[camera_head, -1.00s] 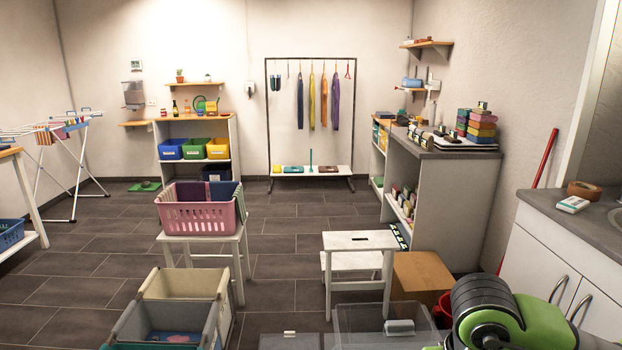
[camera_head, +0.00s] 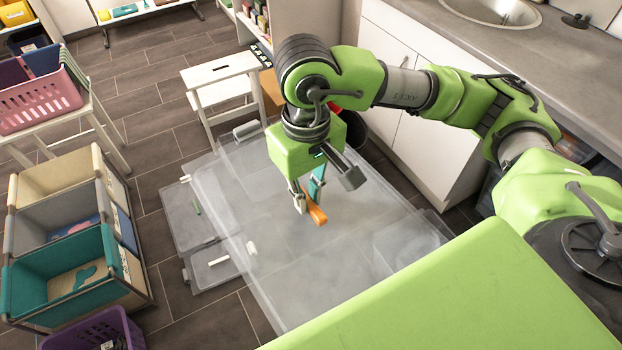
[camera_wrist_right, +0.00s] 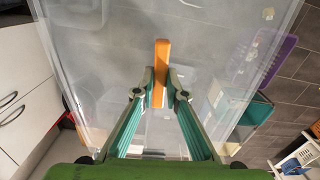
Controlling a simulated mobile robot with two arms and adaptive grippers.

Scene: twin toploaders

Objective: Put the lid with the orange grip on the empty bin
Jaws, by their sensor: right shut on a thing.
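My right gripper (camera_head: 309,196) is shut on the orange grip (camera_head: 318,214) of a large clear lid (camera_head: 268,275). The lid spans the middle of the head view and looks raised above the floor, slightly tilted in the picture. In the right wrist view, the fingertips (camera_wrist_right: 159,84) pinch the orange grip (camera_wrist_right: 162,60), with the clear lid (camera_wrist_right: 105,100) spread behind it. Clear box shapes show faintly through the lid; I cannot tell which bin is empty or whether the lid touches one. My left gripper is not in view.
Flat grey panels (camera_head: 178,222) with white and green grips lie left of the lid. A three-part sorter (camera_head: 130,285), a purple basket (camera_head: 120,322) and a pink basket (camera_head: 40,103) stand further left. A white step stool (camera_head: 222,72) is behind; white cabinets (camera_head: 400,60) stand right.

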